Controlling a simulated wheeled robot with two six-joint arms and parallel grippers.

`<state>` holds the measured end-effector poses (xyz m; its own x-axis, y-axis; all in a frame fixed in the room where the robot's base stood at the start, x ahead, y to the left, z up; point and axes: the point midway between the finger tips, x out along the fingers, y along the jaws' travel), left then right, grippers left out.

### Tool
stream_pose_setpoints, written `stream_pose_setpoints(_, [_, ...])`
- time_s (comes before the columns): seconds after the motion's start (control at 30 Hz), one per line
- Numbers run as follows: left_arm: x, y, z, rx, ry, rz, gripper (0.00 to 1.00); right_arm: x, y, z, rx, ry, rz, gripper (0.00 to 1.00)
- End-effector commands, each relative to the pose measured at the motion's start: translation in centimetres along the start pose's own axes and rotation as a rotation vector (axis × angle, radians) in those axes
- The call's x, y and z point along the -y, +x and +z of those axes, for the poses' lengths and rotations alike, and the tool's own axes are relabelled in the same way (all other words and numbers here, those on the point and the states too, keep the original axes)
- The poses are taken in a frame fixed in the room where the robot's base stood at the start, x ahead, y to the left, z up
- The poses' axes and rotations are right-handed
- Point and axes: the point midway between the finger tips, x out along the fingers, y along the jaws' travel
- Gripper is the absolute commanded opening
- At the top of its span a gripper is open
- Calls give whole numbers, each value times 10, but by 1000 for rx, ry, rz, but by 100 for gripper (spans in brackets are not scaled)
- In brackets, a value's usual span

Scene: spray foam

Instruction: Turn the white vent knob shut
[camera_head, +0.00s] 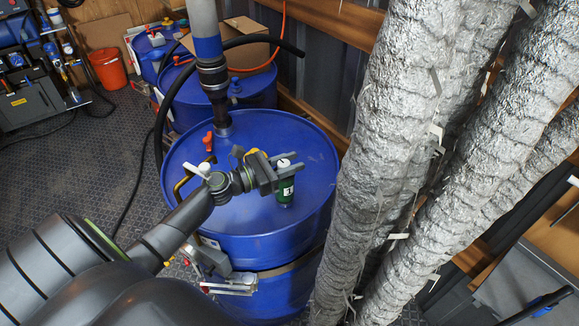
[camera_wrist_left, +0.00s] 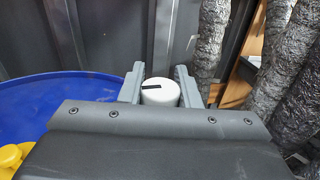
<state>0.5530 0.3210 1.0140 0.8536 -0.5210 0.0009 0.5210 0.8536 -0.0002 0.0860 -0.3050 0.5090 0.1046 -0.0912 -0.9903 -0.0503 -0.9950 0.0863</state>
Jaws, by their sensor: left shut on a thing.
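The white vent knob (camera_head: 284,162) sits on top of a dark green cylinder with a white label (camera_head: 286,190), over the blue drum's lid. My left gripper (camera_head: 284,168) is shut on the knob, with one finger on each side. In the left wrist view the knob (camera_wrist_left: 160,95) is a white round cap with a black bar on its top, between the two grey fingers of my left gripper (camera_wrist_left: 160,88). The lower part of the knob is hidden behind the gripper body there. My right gripper is not in view.
The blue drum (camera_head: 250,235) stands under my left gripper. A hose with a black fitting (camera_head: 212,75) rises from its lid, near a red valve handle (camera_head: 208,141). Silver-wrapped pipes (camera_head: 385,150) stand close on the right. More blue drums (camera_head: 250,88) stand behind.

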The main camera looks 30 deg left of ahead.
Motion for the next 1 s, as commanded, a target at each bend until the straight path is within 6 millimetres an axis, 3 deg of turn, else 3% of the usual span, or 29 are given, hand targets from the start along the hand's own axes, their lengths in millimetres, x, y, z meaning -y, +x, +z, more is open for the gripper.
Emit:
stream_pose_setpoints(0.5, [1,0,0,-1,-1,-18,7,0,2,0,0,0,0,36])
stream_pose_setpoints(0.53, [1,0,0,-1,-1,-18,33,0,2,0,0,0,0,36])
stream_pose_setpoints(0.67, [1,0,0,-1,-1,-17,50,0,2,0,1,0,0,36])
stream_pose_setpoints(1.0, [0,0,0,-1,-1,-17,52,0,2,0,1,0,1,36])
